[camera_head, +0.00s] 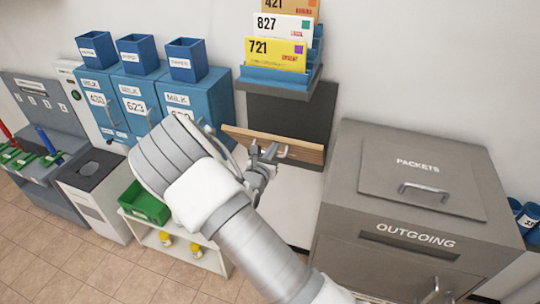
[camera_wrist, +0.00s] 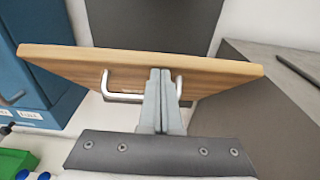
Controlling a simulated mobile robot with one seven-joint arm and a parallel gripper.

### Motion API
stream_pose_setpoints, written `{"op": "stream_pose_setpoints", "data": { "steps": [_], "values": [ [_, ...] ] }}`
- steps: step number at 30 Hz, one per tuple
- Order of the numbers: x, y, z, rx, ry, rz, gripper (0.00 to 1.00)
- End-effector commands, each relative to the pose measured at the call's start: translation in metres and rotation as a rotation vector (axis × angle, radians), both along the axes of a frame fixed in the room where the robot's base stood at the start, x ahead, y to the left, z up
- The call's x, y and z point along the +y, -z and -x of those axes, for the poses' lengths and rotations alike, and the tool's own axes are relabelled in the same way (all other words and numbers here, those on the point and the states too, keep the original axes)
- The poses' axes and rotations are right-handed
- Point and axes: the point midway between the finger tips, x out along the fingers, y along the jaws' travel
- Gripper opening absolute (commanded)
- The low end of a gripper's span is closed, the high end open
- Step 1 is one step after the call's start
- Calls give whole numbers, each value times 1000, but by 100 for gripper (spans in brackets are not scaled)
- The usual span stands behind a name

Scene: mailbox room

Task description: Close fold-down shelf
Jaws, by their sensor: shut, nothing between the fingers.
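The fold-down shelf (camera_head: 300,149) is a wooden board on a dark wall panel (camera_head: 306,112), below the blue card rack. In the wrist view the shelf (camera_wrist: 215,70) spans the picture, with its edge toward me and a metal handle (camera_wrist: 122,97) on the face below that edge. It looks tilted, partly folded out from the panel. My gripper (camera_head: 268,155) is shut and empty. In the wrist view its fingertips (camera_wrist: 161,74) are in front of the handle's middle and overlap it. I cannot tell whether they touch the handle or the board.
Blue milk lockers (camera_head: 140,95) with blue cups on top stand to the left. A grey outgoing box (camera_head: 345,190) with a packets lid stands close on the right. A blue rack (camera_head: 275,82) with cards hangs above the shelf. A green crate (camera_head: 145,204) sits lower left.

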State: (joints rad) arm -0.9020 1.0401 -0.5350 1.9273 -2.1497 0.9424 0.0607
Motion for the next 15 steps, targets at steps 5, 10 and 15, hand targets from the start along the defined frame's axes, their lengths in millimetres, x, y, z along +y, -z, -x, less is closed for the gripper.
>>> {"op": "stream_pose_setpoints", "data": {
  "steps": [5, 10, 15],
  "values": [
    [-14, -34, -31, 1, 6, -5, 0],
    [-26, -54, -66, -1, 5, -5, 0],
    [-36, -68, -95, 1, 3, -3, 0]
  ]
}}
